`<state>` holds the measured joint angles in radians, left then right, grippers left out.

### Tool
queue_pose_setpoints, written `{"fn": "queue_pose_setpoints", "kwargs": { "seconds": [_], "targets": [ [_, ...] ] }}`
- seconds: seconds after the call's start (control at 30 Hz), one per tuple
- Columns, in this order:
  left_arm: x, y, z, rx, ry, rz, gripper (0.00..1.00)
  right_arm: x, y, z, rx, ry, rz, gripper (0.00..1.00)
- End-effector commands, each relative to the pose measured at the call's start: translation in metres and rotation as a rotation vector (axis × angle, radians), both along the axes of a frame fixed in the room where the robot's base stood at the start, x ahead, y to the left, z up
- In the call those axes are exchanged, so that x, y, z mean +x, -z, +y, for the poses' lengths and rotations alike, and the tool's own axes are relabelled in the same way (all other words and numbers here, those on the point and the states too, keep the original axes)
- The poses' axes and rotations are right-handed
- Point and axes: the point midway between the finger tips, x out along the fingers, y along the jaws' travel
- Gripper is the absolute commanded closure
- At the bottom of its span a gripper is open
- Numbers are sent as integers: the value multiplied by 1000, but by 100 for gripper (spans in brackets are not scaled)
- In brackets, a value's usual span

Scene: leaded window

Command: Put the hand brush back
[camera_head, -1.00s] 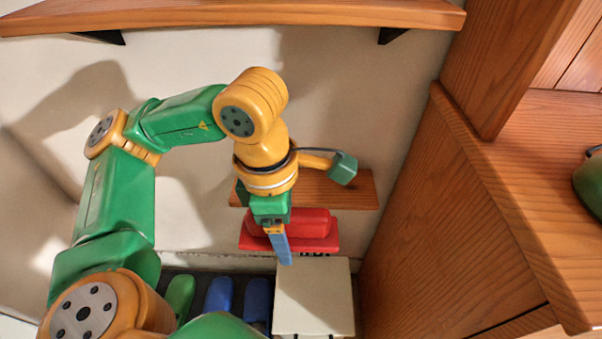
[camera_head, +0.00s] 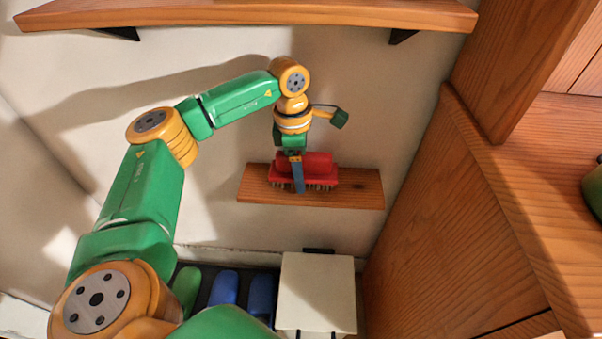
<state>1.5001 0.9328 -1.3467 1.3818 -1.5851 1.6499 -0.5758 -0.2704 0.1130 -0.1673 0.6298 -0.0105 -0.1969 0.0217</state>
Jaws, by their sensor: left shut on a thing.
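The hand brush (camera_head: 322,172) is red with short bristles pointing down. It is at the small wooden wall shelf (camera_head: 355,192), level with the shelf board and in front of the wall. My left gripper (camera_head: 297,178) is shut on the brush from above, with a blue finger down its front side. I cannot tell whether the bristles touch the shelf or hang just above it. My right gripper is not in view.
A long wooden shelf (camera_head: 250,16) runs above. A white box (camera_head: 317,290) stands below, beside a dark rack with blue and green slippers (camera_head: 223,288). A wooden cabinet (camera_head: 450,220) stands close on the right.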

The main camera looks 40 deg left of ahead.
Motion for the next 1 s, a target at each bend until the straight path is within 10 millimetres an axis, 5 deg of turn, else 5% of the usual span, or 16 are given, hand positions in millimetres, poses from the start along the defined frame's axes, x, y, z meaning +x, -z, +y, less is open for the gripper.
{"fn": "queue_pose_setpoints", "kwargs": {
  "seconds": [0.43,0.47,0.53,0.77,1.0],
  "targets": [
    [3,13,2,-1,-2,0,80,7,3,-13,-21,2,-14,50],
    [3,12,2,0,-2,-1,20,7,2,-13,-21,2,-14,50],
    [3,12,2,0,-2,-1,1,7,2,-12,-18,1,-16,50],
    [3,10,2,0,-2,-1,0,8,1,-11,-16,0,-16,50],
    [2,-39,6,-1,-2,-5,0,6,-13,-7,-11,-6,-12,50]
  ]
}}
